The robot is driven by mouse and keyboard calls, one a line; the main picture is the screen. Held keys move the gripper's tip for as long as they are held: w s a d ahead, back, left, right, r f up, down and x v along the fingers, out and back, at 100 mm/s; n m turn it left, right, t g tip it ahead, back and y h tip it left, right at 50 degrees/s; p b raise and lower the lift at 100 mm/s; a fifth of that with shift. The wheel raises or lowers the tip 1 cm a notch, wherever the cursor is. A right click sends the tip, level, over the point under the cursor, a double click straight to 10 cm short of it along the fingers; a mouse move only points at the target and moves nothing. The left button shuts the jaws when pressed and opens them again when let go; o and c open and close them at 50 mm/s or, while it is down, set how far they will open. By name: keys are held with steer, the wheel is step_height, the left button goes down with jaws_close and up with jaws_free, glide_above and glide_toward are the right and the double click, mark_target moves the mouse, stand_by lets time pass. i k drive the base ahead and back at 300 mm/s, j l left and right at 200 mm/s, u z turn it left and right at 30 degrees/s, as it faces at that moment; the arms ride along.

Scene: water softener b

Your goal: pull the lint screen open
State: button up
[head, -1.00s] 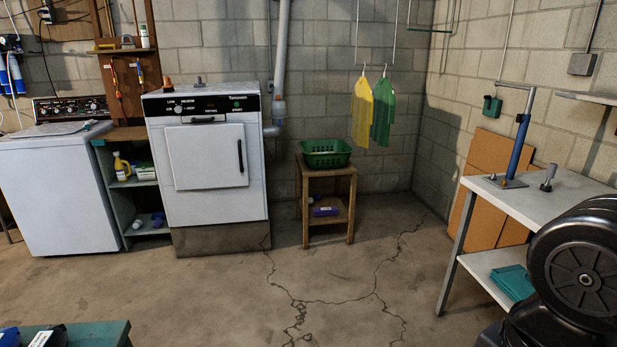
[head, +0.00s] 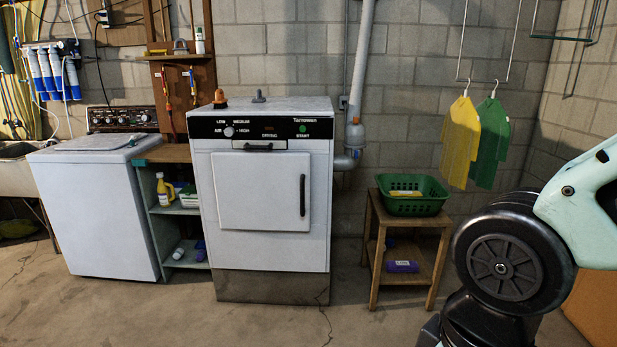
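The white dryer (head: 262,255) stands against the block wall near the middle of the head view. Its square door (head: 258,192) is shut, with a dark vertical handle (head: 302,195) on the right. A small lint screen slot with a metal pull (head: 259,146) sits just below the black control panel (head: 210,129), above the door, and looks closed. My gripper is out of the picture. Only part of my arm shows at the right edge, well away from the dryer.
A wooden stand (head: 374,287) with a green basket (head: 410,206) is right of the dryer. Yellow (head: 460,140) and green (head: 488,145) garments hang beyond. A teal shelf (head: 180,222) and a white washer (head: 97,215) stand left. The floor before the dryer is clear.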

mark_target(260, 144)
steer(key=i+j+u, duration=0.4)
steer(key=i+j, duration=0.2)
steer(key=i, duration=0.15)
steer(key=i+z, duration=0.15)
steer(key=i, duration=0.45)
steer(key=i+z, duration=0.15)
steer(key=i, duration=0.45)
steer(key=i+j+z, duration=0.15)
steer(key=i, duration=0.45)
